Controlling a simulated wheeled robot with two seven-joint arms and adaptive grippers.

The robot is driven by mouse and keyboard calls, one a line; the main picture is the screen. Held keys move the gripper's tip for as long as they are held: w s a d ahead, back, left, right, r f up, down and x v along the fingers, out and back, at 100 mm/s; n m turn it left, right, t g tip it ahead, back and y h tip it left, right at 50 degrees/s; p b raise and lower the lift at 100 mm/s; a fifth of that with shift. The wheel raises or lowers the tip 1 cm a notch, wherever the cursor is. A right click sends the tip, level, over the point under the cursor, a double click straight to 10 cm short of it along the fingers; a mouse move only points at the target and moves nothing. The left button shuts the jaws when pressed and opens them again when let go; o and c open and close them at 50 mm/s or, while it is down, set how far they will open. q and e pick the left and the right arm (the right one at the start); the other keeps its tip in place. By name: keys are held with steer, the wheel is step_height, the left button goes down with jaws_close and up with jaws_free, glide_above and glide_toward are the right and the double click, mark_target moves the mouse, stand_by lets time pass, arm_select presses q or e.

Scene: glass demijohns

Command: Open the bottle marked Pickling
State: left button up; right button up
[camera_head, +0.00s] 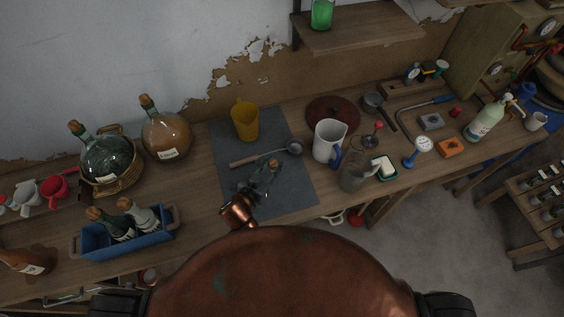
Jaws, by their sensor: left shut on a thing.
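Two corked glass demijohns stand at the left of the bench: a dark green one (105,160) in a wicker basket, and one with amber-brown contents (166,138). Both have stoppers in their necks and pale labels too small to read. Smaller corked bottles (118,228) stand in a blue tray. A brown labelled bottle (27,262) is at the lower left. I cannot tell which is marked Pickling. My left gripper (269,170) is over the grey mat, by the ladle handle, well right of the demijohns. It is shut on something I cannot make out. My right gripper is out of view.
A glass jar (353,177) stands farther right. Red and white mugs (54,187) are at far left. A shelf overhangs the back.

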arm_select(q)
steer(key=w+f, duration=0.1)
steer(key=w+d+f, duration=0.1)
steer(key=w+f, duration=0.1)
steer(key=w+d+f, duration=0.1)
steer(key=w+f, duration=0.1)
steer(key=shift+d+f+b, duration=0.15)
steer(key=shift+b, duration=0.2)
steer(key=shift+w+d+f, duration=0.15)
steer(key=shift+w+f, duration=0.2)
steer(key=shift+f, duration=0.1)
step_height(320, 180, down, 3)
steer(key=shift+w+d+f, duration=0.1)
steer(key=shift+w, duration=0.05)
steer(key=shift+f, duration=0.15)
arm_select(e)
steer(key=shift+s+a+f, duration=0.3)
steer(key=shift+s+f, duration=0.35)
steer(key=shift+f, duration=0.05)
arm_select(q)
steer(key=shift+b, duration=0.3)
